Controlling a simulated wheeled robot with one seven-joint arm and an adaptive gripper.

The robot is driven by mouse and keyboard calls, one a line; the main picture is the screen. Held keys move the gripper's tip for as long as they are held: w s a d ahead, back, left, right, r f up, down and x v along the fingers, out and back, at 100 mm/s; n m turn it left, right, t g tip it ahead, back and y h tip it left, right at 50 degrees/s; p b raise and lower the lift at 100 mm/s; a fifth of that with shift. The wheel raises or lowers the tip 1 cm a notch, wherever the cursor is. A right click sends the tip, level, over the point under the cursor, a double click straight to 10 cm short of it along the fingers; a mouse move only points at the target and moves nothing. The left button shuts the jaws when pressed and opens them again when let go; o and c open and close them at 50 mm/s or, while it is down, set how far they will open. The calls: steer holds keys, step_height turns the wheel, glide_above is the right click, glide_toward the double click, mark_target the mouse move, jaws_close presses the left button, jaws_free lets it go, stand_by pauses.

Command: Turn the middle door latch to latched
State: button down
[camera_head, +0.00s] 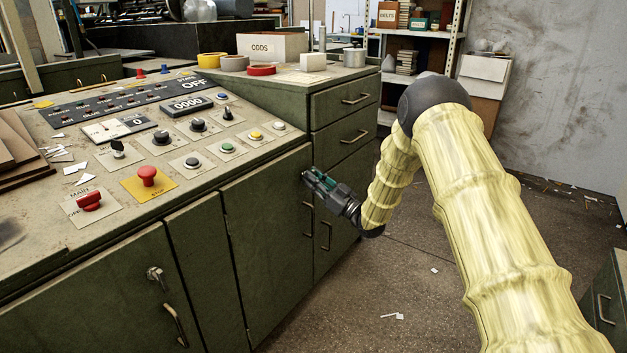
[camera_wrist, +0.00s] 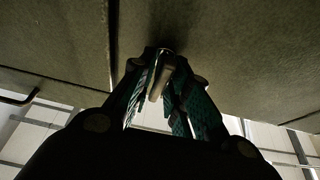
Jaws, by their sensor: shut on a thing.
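My gripper (camera_head: 307,176) is at the upper right edge of the green middle cabinet door (camera_head: 262,225), reaching in from the right. In the wrist view my gripper (camera_wrist: 161,85) is shut on a pale metal latch lever, the middle door latch (camera_wrist: 156,84), which lies between the two fingers. In the head view my fingers hide this latch, so its exact angle is hard to tell. The door appears closed, with a narrow dark seam beside it in the wrist view.
A similar latch (camera_head: 156,277) sits on the left door above a bar handle (camera_head: 174,325). Drawers with bar handles (camera_head: 355,98) stand to the right of the middle door. The control console (camera_head: 130,178) is above. The floor (camera_head: 405,270) is mostly clear, with paper scraps.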

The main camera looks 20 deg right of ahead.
steer(key=c, duration=1.5)
jaws_free()
steer(key=v, duration=1.2)
steer(key=shift+f, duration=0.1)
